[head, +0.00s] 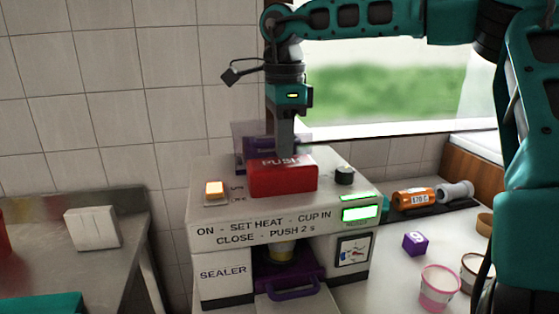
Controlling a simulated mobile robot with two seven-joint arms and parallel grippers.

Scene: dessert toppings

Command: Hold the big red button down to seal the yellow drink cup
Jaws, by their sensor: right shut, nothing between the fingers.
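The big red button (283,179), marked PUSH, sits on top of the sealer machine (220,243). My right gripper (286,153) points straight down with its fingers shut and empty. Its tips are at the back top edge of the button; I cannot tell whether they touch or press it. The yellow drink cup (281,251) is inside the sealer's front opening, only partly visible in shadow. The purple drawer handle (290,288) is in front of it. My left gripper is not in view.
A white box (92,229) sits on the left table.

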